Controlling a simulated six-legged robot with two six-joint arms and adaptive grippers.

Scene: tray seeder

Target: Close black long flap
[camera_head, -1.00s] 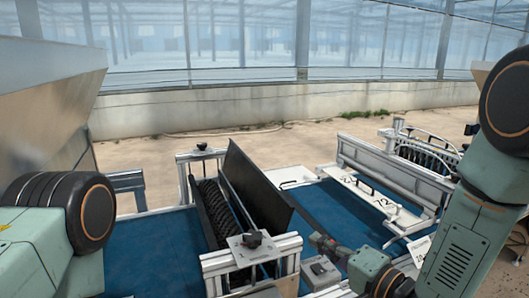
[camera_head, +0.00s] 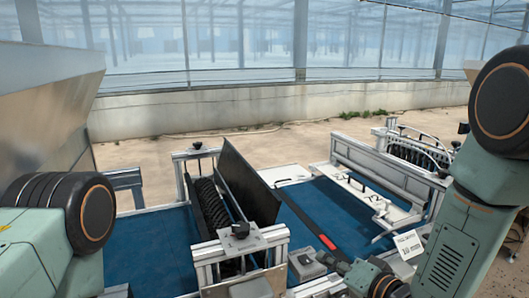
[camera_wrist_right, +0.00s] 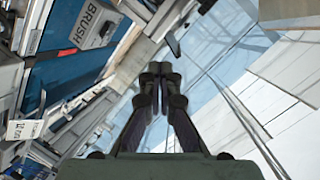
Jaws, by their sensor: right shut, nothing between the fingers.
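The black long flap (camera_head: 250,185) stands raised and tilted over the blue belt, beside a black brush roller (camera_head: 210,203) in a metal frame. My right gripper (camera_head: 328,258) is low at the right of the flap, apart from it, near the small grey box by the belt's edge. In the right wrist view its two fingers (camera_wrist_right: 156,72) are shut together with nothing between them. I cannot make out the flap in that view. My left arm shows at the left edge, but its gripper is out of view.
The blue belt (camera_head: 155,245) runs under the frames. A grey box (camera_head: 306,263) and a metal bracket with a black knob (camera_head: 240,231) stand in front. A dark strip with a red mark (camera_head: 327,242) crosses the belt. A white label plate (camera_head: 408,244) is at the right.

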